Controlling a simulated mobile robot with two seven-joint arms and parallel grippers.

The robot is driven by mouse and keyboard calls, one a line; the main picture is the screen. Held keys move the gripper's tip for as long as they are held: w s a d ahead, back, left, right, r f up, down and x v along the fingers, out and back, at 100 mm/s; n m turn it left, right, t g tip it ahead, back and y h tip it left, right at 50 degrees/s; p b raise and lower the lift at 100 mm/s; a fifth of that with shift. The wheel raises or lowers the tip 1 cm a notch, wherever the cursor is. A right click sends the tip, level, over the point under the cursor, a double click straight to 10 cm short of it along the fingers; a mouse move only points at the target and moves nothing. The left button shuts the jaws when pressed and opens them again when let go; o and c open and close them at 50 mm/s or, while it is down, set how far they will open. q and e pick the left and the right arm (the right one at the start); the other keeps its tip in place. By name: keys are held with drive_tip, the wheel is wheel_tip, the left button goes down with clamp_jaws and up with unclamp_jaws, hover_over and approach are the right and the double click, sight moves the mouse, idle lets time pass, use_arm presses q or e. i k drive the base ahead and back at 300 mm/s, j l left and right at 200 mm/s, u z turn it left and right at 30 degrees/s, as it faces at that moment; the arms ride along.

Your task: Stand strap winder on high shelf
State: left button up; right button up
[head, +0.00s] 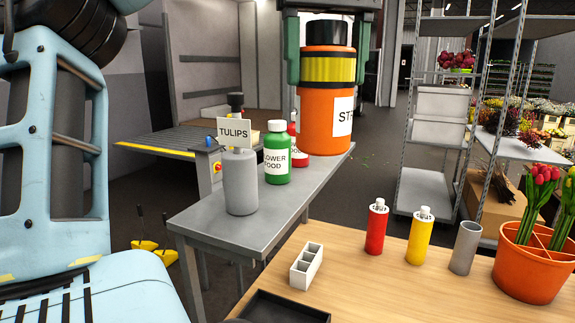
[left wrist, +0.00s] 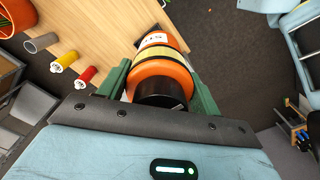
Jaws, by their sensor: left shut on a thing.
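The strap winder (head: 325,115) is an orange cylinder with a yellow band, a black top and a white label partly reading "ST". It looks upright at the far end of the grey high shelf (head: 215,225); I cannot tell whether its base touches the shelf. My left gripper (head: 327,52) is shut on its upper part, one green finger on each side. The left wrist view also shows the winder (left wrist: 165,66) between the fingers of the gripper (left wrist: 160,86). My right gripper is not in view.
On the shelf stand a grey bottle (head: 241,185) with a "TULIPS" sign, a green bottle (head: 277,155) and a red container (head: 296,158), close to the winder. The wooden table (head: 350,285) holds a white divided box (head: 306,268), red and yellow bottles, a grey cup and an orange tulip pot (head: 530,270).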

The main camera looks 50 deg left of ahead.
sight(265, 193)
drive_tip(key=i+j, duration=0.1)
drive_tip(key=j, duration=0.75)
drive_tip(key=i+j, duration=0.15)
drive_tip(key=j, duration=0.3)
